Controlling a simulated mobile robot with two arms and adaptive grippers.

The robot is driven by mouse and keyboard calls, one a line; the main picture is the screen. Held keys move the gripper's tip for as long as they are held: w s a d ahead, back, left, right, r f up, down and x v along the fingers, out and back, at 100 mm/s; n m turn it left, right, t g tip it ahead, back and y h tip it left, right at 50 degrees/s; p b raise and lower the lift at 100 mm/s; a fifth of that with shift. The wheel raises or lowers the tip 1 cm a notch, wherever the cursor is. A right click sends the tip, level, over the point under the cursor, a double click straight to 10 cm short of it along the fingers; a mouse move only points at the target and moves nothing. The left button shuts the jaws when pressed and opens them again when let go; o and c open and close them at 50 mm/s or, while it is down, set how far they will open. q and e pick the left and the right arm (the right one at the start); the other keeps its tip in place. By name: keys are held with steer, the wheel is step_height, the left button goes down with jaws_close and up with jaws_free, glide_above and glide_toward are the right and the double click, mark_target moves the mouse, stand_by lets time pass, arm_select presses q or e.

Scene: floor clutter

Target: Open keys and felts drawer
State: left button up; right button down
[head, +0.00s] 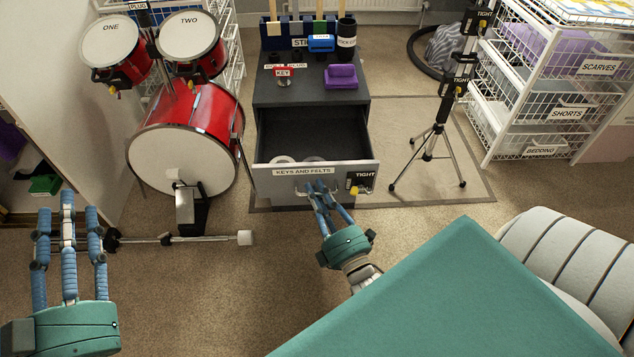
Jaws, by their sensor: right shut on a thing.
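The keys and felts drawer (268,179) is pulled out of the dark cabinet (265,92) in the head view, and its dark inside shows. Pale round items (283,159) lie inside near the front. Its grey front carries the label "KEYS AND FELTS". My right gripper (320,187) is at the middle of the drawer front, shut on the drawer handle, which its fingers mostly hide. My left gripper (68,215) is at the lower left, away from the drawer, with its fingers apart and nothing between them.
A red drum kit (205,120) stands left of the cabinet, with a metal bar (180,239) on the carpet in front. A tripod stand (437,140) and white wire baskets (530,110) are to the right. A purple block (341,77) and a key-tagged item (284,74) sit on the cabinet top.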

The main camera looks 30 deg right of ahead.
steer(key=shift+f, duration=0.1)
steer(key=c, duration=1.7)
jaws_free()
steer(key=v, duration=0.7)
steer(key=shift+s, duration=0.3)
